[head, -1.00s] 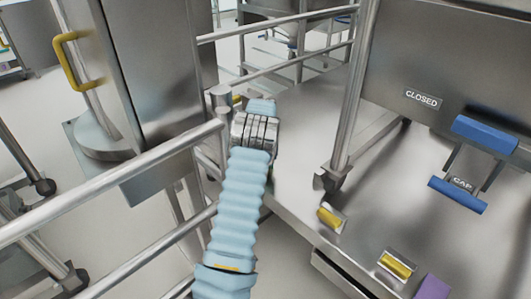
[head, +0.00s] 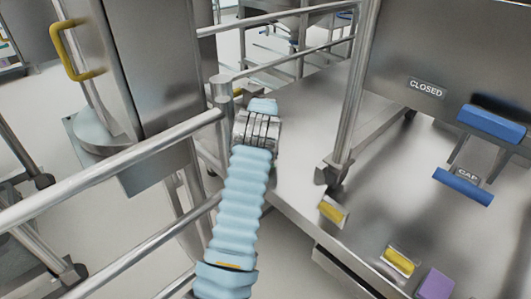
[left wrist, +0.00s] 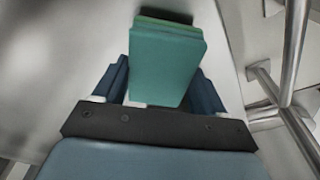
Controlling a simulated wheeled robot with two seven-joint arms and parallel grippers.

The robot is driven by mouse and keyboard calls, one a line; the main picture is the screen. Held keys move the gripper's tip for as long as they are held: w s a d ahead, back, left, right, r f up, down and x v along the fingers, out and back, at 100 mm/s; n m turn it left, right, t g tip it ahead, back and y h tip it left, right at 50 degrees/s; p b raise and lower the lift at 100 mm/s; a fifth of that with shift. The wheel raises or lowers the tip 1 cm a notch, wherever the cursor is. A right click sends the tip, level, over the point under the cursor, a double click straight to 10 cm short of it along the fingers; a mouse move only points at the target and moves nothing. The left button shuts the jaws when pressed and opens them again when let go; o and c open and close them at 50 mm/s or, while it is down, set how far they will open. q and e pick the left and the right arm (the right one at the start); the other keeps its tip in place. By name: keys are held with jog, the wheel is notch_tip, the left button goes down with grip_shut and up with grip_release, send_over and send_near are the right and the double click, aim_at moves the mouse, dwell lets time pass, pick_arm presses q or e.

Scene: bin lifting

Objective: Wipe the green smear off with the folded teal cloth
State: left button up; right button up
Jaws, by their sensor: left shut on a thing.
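The folded teal cloth (left wrist: 165,65) is held between the blue fingers of my left gripper (left wrist: 160,88) in the left wrist view. The gripper is shut on it, and the cloth extends past the fingertips over a grey metal surface. A lighter green edge and a dark green strip (left wrist: 168,14) show at the cloth's far end; I cannot tell whether they are cloth layers or the smear. In the head view my left arm in its pale blue sleeve reaches to the metal deck's left edge and hides its gripper. I see no clear green smear there. My right gripper is out of view.
A metal railing (head: 120,165) crosses beside my left arm. A post (head: 352,100) stands on the metal deck (head: 300,150). Yellow blocks (head: 398,262), a purple block (head: 436,283) and a blue handle (head: 463,186) are at right. A cabinet with a yellow handle (head: 68,50) is at left.

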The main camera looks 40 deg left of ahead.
pick_arm(q)
jog(key=shift+f+b, duration=0.45)
jog(key=shift+f, duration=0.45)
jog(key=shift+d+r, duration=0.15)
jog(key=shift+d, duration=1.75)
jog(key=shift+s+d+f, duration=0.1)
jog(key=shift+f, duration=0.1)
jog(key=shift+a+f, duration=0.2)
jog(key=shift+a, duration=1.85)
jog(key=shift+r+p, duration=2.35)
jog(key=shift+r, duration=0.7)
